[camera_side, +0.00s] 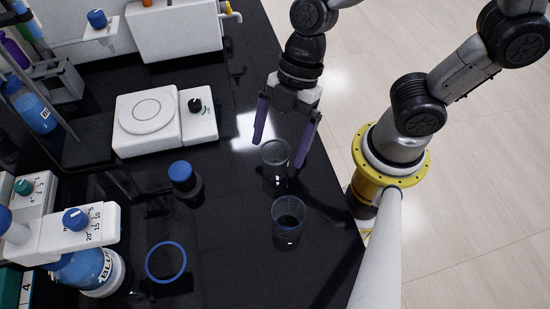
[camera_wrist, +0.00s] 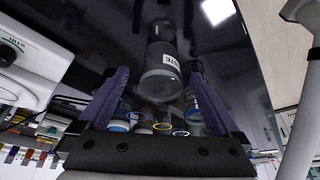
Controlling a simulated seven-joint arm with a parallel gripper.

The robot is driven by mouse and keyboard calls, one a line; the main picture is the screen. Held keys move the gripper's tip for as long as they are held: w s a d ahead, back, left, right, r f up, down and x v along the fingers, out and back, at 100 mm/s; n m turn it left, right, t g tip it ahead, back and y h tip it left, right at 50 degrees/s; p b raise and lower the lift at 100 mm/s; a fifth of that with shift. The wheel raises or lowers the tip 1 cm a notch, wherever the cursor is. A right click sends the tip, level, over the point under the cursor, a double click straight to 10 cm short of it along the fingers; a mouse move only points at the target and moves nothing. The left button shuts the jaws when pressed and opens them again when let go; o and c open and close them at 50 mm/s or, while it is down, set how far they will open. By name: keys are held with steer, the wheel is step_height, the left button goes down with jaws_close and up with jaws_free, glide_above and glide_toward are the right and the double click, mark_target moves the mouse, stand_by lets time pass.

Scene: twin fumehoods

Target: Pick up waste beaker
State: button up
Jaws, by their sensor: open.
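A clear glass beaker (camera_side: 275,178) stands on the black bench below and between the fingertips of my gripper (camera_side: 279,152). In the wrist view a clear beaker (camera_wrist: 159,83) with a white label, partly readable as ending in "TE", appears between the purple fingers of my gripper (camera_wrist: 158,78). It is probably the same beaker, the waste beaker. My gripper is open and empty, pointing down, and no contact with the glass shows. A second clear beaker (camera_side: 287,235) with dark contents stands nearer the front; no label is readable on it.
A blue-capped bottle (camera_side: 183,184) stands left of the beakers. A white hotplate stirrer (camera_side: 147,118) sits behind it. A blue ring (camera_side: 166,262) and a blue-filled flask (camera_side: 88,270) are at front left. The bench edge runs close on the right.

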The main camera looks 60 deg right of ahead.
steer(key=shift+x, duration=1.5)
steer(key=shift+c, duration=0.3)
steer(key=c, duration=1.4)
steer(key=shift+r, duration=0.1)
steer(key=shift+r, duration=0.4)
step_height(320, 180, up, 3)
steer(key=shift+f, duration=0.2)
steer(key=s+d+r, duration=0.9)
steer(key=s, duration=0.1)
steer(key=shift+d+r, duration=0.25)
steer(key=shift+d, duration=0.15)
